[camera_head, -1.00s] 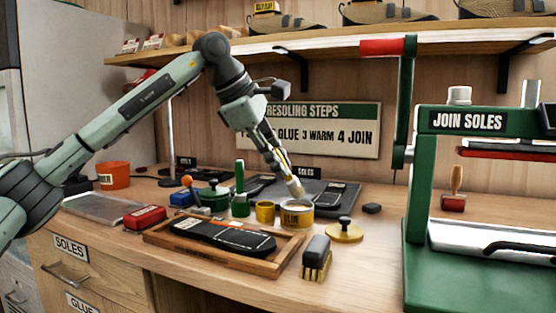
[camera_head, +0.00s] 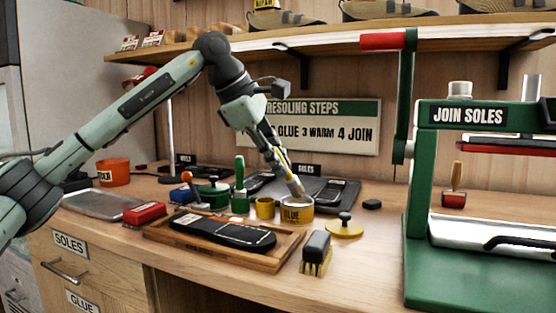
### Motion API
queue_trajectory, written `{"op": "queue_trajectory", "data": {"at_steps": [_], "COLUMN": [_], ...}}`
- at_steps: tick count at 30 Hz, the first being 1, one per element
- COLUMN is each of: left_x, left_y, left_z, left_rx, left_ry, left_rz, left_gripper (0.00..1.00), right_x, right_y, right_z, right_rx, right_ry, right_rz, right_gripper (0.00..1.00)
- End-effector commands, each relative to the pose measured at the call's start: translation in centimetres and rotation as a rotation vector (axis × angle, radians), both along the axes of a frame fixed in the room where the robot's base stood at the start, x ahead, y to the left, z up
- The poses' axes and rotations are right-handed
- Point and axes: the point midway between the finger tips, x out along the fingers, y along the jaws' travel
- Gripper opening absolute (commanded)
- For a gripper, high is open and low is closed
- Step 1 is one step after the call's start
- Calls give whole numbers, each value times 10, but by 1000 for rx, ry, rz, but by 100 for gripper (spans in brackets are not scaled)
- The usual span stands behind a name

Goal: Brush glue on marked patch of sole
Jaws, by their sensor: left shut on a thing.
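My left gripper (camera_head: 277,157) is shut on a glue brush (camera_head: 296,186), which points down and to the right. The brush's pale tip is at the mouth of the open glue tin (camera_head: 296,212), its lower end seeming to dip inside the rim. A black sole (camera_head: 222,231) with thin white marking lines lies in a shallow wooden tray (camera_head: 277,261) in front of the tin. The sole is apart from the gripper and brush. My right gripper is not in view.
A yellow lid with a black knob (camera_head: 344,228) and a brush with yellow bristles (camera_head: 316,256) stand right of the tray. A red box (camera_head: 145,214) lies left of it. The green press (camera_head: 418,200) fills the right side. A shelf (camera_head: 300,40) hangs above.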

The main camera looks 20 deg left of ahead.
Motion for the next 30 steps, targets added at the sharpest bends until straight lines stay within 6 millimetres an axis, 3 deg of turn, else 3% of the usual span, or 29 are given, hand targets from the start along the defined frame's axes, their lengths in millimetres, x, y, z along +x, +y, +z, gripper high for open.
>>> {"op": "queue_trajectory", "data": {"at_steps": [30], "left_x": [0], "left_y": [0], "left_z": [-12], "left_rx": [0], "left_ry": [-1], "left_rz": [0], "left_gripper": [0], "right_x": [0], "right_y": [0], "right_z": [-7], "right_rx": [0], "right_ry": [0], "right_rz": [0], "right_gripper": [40]}}
